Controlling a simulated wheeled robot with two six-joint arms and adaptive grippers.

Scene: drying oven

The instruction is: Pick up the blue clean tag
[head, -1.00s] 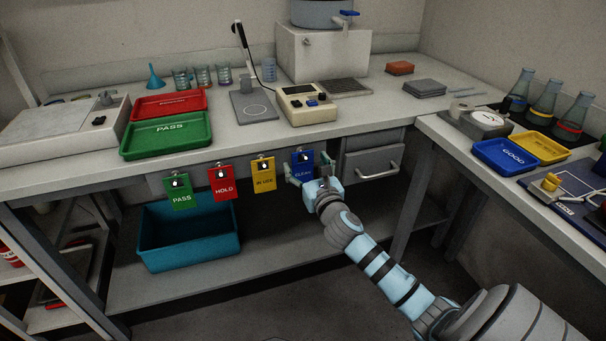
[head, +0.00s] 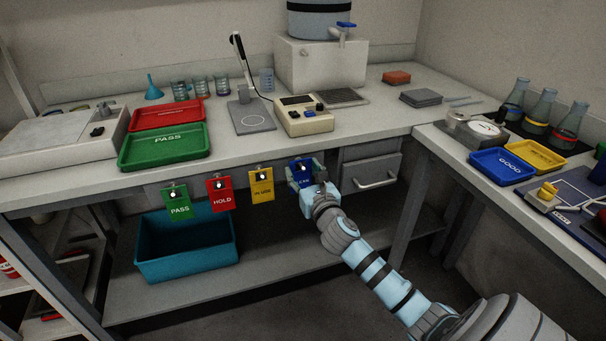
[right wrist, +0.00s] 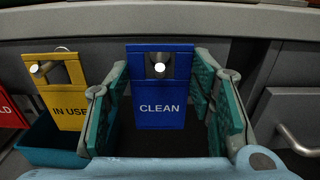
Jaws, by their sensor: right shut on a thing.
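The blue CLEAN tag (head: 302,168) hangs from a peg on the front of the bench, the rightmost in a row of tags. In the right wrist view the tag (right wrist: 160,124) faces me upright, its slot still around the peg. My right gripper (head: 306,181) is at the tag, with one teal-padded finger at each side edge, shut on it. The gripper and wrist hide the tag's lower part in the head view. My left gripper is not in view.
The yellow IN USE tag (head: 262,184) hangs close to the left, then the red HOLD tag (head: 221,194) and green PASS tag (head: 178,203). A drawer with a handle (head: 376,180) is to the right. A teal bin (head: 188,262) stands on the shelf below.

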